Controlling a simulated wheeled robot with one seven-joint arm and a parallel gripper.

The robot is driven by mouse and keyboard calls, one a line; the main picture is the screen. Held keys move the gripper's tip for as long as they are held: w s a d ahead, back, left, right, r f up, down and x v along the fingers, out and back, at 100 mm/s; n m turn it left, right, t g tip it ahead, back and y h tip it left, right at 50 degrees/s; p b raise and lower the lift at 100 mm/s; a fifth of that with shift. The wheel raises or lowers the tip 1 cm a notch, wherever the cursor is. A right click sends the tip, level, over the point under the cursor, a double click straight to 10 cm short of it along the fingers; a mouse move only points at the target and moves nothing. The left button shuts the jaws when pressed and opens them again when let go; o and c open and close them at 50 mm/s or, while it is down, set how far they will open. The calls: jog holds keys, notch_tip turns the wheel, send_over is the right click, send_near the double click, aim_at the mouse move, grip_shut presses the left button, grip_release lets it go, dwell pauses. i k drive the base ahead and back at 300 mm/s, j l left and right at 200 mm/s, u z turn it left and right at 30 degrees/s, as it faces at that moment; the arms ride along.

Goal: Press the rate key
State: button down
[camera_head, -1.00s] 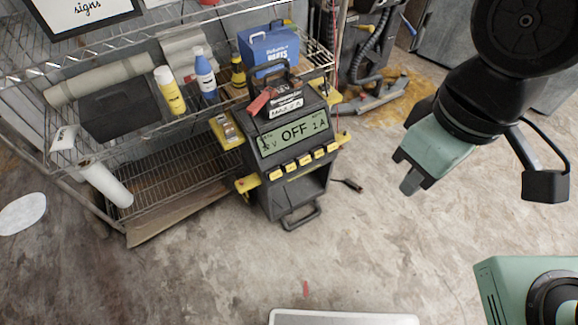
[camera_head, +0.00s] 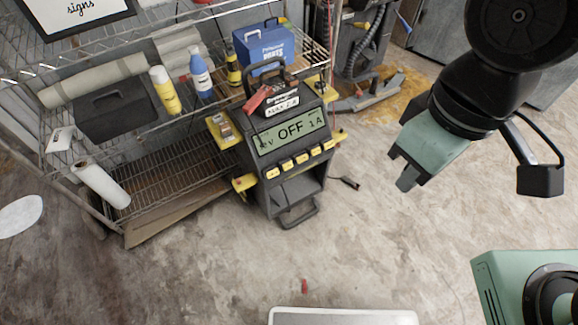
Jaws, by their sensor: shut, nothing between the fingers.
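A dark charger unit (camera_head: 289,189) with yellow trim stands on the floor in front of the wire shelf. Its display (camera_head: 291,131) reads "OFF" in the middle, with "1A" at the right and a voltage figure at the left. Below it runs a row of several yellow keys (camera_head: 301,159); their labels are too small to read, so I cannot tell which is the rate key. My gripper (camera_head: 403,170) is shut and empty, to the right of the charger and apart from it.
A wire shelf (camera_head: 180,160) with bottles, a blue parts box (camera_head: 264,45) and a dark case (camera_head: 112,112) stands at the left. A battery with clamps (camera_head: 278,103) sits on top of the charger. A cable (camera_head: 346,183) lies right of it. Open concrete floor lies in front.

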aim_at(287, 165)
jog(key=j, duration=0.6)
jog(key=k+j, duration=0.15)
jog(key=j, duration=0.45)
jog(key=j+z, duration=0.1)
jog(key=j, duration=0.45)
jog(key=k+j, duration=0.1)
jog(key=j, duration=0.5)
